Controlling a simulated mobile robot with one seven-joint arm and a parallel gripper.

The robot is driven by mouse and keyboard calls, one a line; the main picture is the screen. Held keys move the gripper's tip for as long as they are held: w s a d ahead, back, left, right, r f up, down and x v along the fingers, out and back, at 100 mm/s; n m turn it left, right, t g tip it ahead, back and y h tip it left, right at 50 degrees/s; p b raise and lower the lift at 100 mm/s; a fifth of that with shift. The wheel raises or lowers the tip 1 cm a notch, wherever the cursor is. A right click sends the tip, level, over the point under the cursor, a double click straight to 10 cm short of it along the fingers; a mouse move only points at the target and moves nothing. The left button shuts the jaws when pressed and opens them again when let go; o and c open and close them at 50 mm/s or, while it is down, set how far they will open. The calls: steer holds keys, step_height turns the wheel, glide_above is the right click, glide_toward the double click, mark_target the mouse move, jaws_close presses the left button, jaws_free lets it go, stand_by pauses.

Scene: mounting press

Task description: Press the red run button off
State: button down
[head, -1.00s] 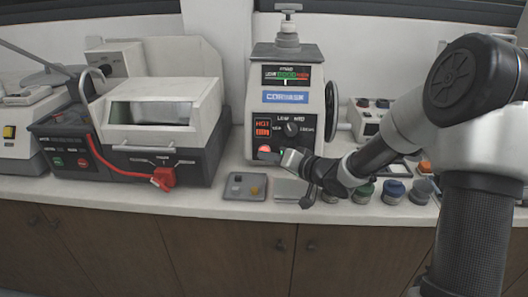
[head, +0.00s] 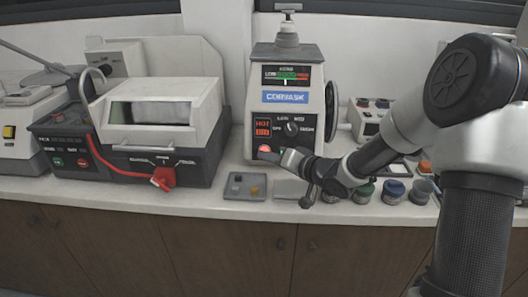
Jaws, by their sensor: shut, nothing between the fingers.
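The mounting press (head: 258,104) stands upright on the counter near the middle of the head view. Its red run button (head: 264,149) glows low on the front panel, under the lit HOT display (head: 263,123). My gripper (head: 272,156) is shut and empty. Its tip is right at the lower right of the button and partly covers the panel there. I cannot tell whether the tip touches the button. A dark selector knob (head: 292,128) sits on the panel above my gripper.
A small grey tray (head: 232,194) with small pieces lies in front of the press. A white boxy machine (head: 160,112) with a red hose and handle stands to the left. Several coloured jars (head: 393,190) stand to the right, below my arm. The counter's front edge is close.

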steer(key=shift+w, duration=0.1)
stand_by(0.4)
steer(key=shift+w+p, duration=0.35)
steer(key=shift+p, duration=0.05)
steer(key=shift+f, duration=0.1)
steer(key=shift+s, duration=0.15)
steer(key=shift+s+p, duration=0.3)
steer(key=shift+s+a+r+p, duration=0.1)
steer(key=shift+s+r+p, duration=0.1)
steer(key=shift+s, duration=0.8)
steer(key=shift+s+r+p, duration=0.15)
steer(key=shift+s+r, duration=0.1)
steer(key=shift+s, duration=0.7)
steer(key=shift+s+a+r+p, duration=0.1)
steer(key=shift+s+r+p, duration=0.1)
steer(key=shift+s, duration=0.8)
steer(key=shift+d, duration=0.1)
